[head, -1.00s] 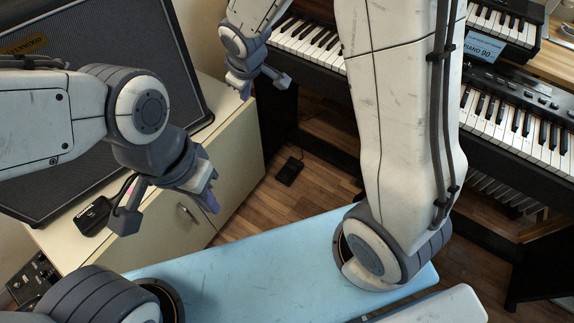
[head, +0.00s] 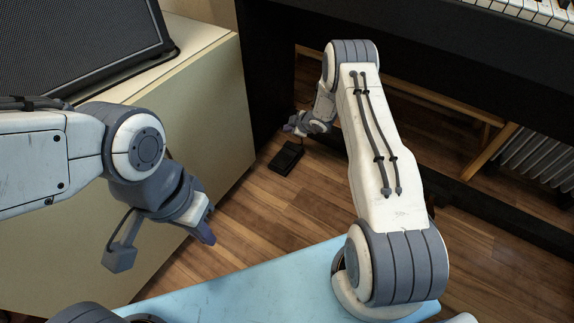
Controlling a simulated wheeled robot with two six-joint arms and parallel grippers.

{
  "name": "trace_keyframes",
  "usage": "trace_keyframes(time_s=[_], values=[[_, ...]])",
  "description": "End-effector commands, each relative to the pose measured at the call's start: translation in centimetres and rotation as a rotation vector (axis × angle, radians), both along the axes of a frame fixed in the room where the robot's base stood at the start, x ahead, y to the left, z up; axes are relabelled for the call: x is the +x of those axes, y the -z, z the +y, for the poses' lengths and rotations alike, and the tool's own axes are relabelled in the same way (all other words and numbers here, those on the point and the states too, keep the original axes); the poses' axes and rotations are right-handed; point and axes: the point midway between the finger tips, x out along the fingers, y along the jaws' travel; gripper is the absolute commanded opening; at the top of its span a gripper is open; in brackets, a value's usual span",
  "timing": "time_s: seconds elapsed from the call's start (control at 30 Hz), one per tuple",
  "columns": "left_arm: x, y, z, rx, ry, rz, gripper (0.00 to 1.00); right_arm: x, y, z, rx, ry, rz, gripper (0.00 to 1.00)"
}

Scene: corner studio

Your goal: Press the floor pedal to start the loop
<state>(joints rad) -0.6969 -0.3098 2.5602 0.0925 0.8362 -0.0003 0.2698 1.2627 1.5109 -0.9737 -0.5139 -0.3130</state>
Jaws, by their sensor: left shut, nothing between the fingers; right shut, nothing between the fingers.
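The floor pedal (head: 286,158) is a small black box on the wood floor, near the foot of the dark keyboard stand. My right arm reaches down from the lower right. My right gripper (head: 294,128) is shut and empty, just above and behind the pedal in the picture. I cannot tell whether it touches the pedal. My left gripper (head: 206,232) is shut and empty at the left, in front of the cream cabinet and apart from the pedal.
A black amplifier (head: 75,45) stands on the cream cabinet (head: 195,125) at the left. A dark keyboard stand (head: 440,110) with a white keyboard (head: 530,12) rises at the upper right. A ribbed radiator (head: 540,165) stands at the right. The floor (head: 270,220) before the pedal is clear.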

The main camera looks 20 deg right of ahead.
Motion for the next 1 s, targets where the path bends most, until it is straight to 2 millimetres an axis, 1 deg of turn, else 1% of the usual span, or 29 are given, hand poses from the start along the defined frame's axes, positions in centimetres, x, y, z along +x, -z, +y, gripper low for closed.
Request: trace_keyframes(time_s=[0.03,0.1,0.47,0.67,0.87,1.0], values=[[0.0,1.1,0.0,-0.001,0.000,-0.001,0.00,-0.1,1.6,-0.4,0.004,-0.006,-0.005,0.00],[0.0,1.3,0.0,-0.001,0.000,-0.001,0.00,-0.2,2.3,-0.6,0.007,-0.013,-0.011,0.00],[0.0,1.2,0.0,-0.001,0.000,-0.001,0.00,-0.3,2.4,-0.6,0.009,-0.018,-0.013,0.00],[0.0,1.8,0.0,-0.001,0.000,-0.001,0.00,-0.3,3.0,-0.6,0.009,-0.017,-0.012,0.00],[0.0,3.6,0.0,-0.001,0.000,-0.001,0.00,-0.3,5.1,-0.5,0.009,-0.016,-0.012,0.00],[0.0,5.4,0.0,0.000,0.000,0.000,0.00,-0.4,7.1,-0.5,0.009,-0.016,-0.011,0.00]])
